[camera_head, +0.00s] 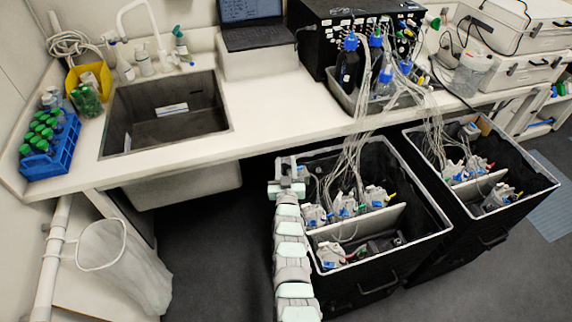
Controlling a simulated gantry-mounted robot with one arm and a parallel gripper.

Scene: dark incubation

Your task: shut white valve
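I cannot single out a white valve. Small coloured fittings, several of them pale, show on the front of the black tubing box (345,35) at the back of the bench, but they are too small to tell apart. Clear tubes run from there down into two open black bins. My arm rises at the bottom centre, beside the left wall of the nearer bin (432,222). My gripper (287,180) seems to be at its upper end, near that bin's back left corner and apart from the black box. Its fingers are too small to tell open from shut.
Capped bottles (348,65) stand in a tray before the black box. The second bin (535,168) stands to the right. Left along the bench (265,122) are a laptop (255,38), sink (168,115) and blue tube rack (50,150). A waste bag (125,262) hangs below left.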

